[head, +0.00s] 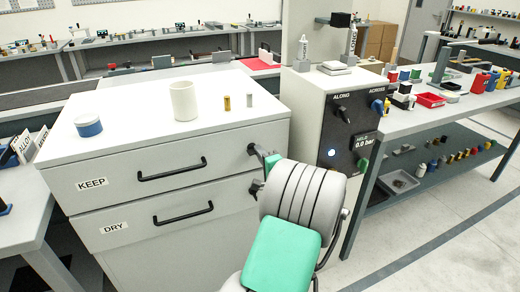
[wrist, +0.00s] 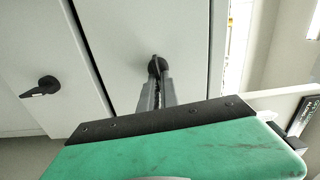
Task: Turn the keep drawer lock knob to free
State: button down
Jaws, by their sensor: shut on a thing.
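The keep drawer (head: 140,165) is the upper drawer of a white cabinet, labelled KEEP, and it looks closed. Its black lock knob (head: 253,149) is at the right end of the drawer front. It also shows in the wrist view (wrist: 157,65), between the fingertips. My gripper (wrist: 156,88) is shut on this knob, with a finger on each side of it. In the head view my green and grey wrist is in front of the cabinet's right side. The fingers cover part of the knob, so its exact angle is hard to tell.
The dry drawer (head: 140,222) is below, with its own black lock knob (head: 256,188), also in the wrist view (wrist: 42,87). Black bar handles (head: 172,170) stick out. A control box (head: 335,110) stands close on the right. A cup (head: 184,101) and small items stand on the cabinet.

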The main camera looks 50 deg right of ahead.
jog(key=shift+m, duration=0.6)
jog(key=c, duration=1.6)
grip_release()
jog(key=v, duration=0.7)
jog(key=shift+s+a, duration=0.15)
jog(key=shift+s, duration=0.2)
